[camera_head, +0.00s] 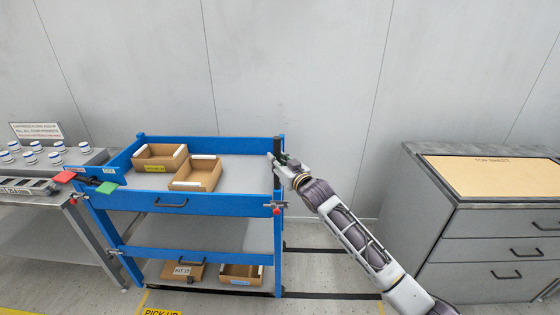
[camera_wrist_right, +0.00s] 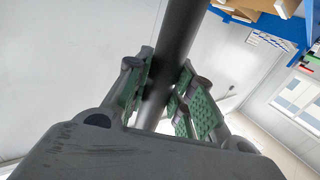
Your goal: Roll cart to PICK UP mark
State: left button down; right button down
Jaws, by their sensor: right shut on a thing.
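The blue cart (camera_head: 168,203) stands left of centre in the head view, beside the grey bench on the left. My right gripper (camera_head: 277,168) is at the cart's right end, on a dark upright bar. In the right wrist view this dark round bar (camera_wrist_right: 178,40) runs between the green-padded fingers (camera_wrist_right: 160,92), which are shut on it. The yellow PICK UP mark (camera_head: 162,312) shows on the floor at the bottom edge, just in front of the cart and partly cut off. My left gripper is not in view.
Cardboard bins (camera_head: 196,176) sit on the cart's top, with a KIT box (camera_head: 183,271) and another bin below. The left bench (camera_head: 50,215) holds several small white jars. A grey drawer cabinet (camera_head: 432,215) stands at the right. Floor between cart and cabinet looks clear beneath my arm.

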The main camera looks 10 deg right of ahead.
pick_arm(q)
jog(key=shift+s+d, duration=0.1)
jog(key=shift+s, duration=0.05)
pick_arm(e)
jog(key=c, duration=1.5)
grip_release()
jog(key=shift+o, duration=1.1)
jog(key=shift+d, duration=0.1)
jog(key=shift+o, duration=0.4)
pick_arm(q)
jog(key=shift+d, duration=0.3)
pick_arm(e)
jog(key=v, duration=1.2)
